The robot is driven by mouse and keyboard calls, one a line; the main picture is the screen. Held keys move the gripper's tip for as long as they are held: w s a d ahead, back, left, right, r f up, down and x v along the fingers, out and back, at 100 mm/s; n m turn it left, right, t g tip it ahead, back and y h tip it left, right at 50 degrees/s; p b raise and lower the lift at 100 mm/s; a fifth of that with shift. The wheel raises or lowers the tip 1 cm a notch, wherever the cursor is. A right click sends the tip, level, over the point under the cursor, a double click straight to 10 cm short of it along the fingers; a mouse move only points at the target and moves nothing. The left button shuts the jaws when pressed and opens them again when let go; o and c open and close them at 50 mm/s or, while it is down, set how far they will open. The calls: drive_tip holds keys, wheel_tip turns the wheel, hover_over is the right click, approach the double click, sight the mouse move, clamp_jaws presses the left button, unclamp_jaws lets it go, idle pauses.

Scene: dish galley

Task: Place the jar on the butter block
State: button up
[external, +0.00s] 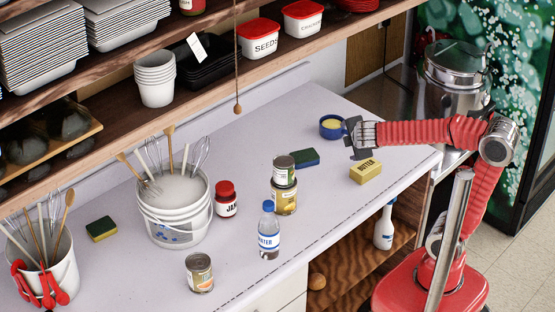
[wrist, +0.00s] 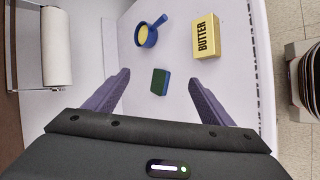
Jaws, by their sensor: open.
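The jar (external: 227,199) is red-lidded with a white label reading JAM. It stands upright on the counter just right of the white bucket in the external view, and the wrist view does not show it. The yellow butter block (external: 366,170) lies on the counter near its right end. It also shows in the wrist view (wrist: 206,37), at the upper right. My gripper (external: 352,138) is above the counter's right end, close to the blue pan and the butter. In the wrist view my gripper (wrist: 158,80) has its fingers spread wide with nothing between them.
A blue pan (wrist: 149,33) and a green-blue sponge (wrist: 160,81) lie near my gripper. Stacked cans (external: 284,185), a water bottle (external: 269,230), another can (external: 199,272) and the utensil bucket (external: 175,215) surround the jar. A shelf (external: 215,87) runs above the counter's back.

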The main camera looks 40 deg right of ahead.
drive_tip(key=s+a+f+m+g+y, duration=0.1)
drive_tip(key=s+a+f+m+y, duration=0.15)
drive_tip(key=s+m, duration=0.5)
drive_tip(key=s+a+f+m+g+y, duration=0.1)
drive_tip(key=s+f+m+y, duration=0.15)
drive_tip(key=s+m, duration=0.5)
drive_tip(key=w+a+r+n+t, duration=0.1)
drive_tip(key=w+a+r, duration=0.1)
drive_tip(key=w+a, duration=0.35)
drive_tip(key=w+a+r+n+t, duration=0.1)
drive_tip(key=w+a+r, duration=0.2)
drive_tip(key=w, duration=0.6)
drive_tip(key=w+a+r+n+t, duration=0.1)
drive_tip(key=w+a+r, duration=0.1)
drive_tip(key=w+a, duration=0.45)
drive_tip(key=w+a+t+y, duration=0.1)
drive_tip(key=w+a, duration=0.6)
drive_tip(key=a, duration=0.1)
drive_tip(key=s+a+f+g+y, duration=0.1)
drive_tip(key=a+f, duration=0.5)
drive_tip(key=f, duration=0.3)
drive_tip(key=shift+s+f+n, duration=0.35)
drive_tip(key=shift+s+n, duration=0.05)
drive_tip(key=shift+w+a+f, duration=0.1)
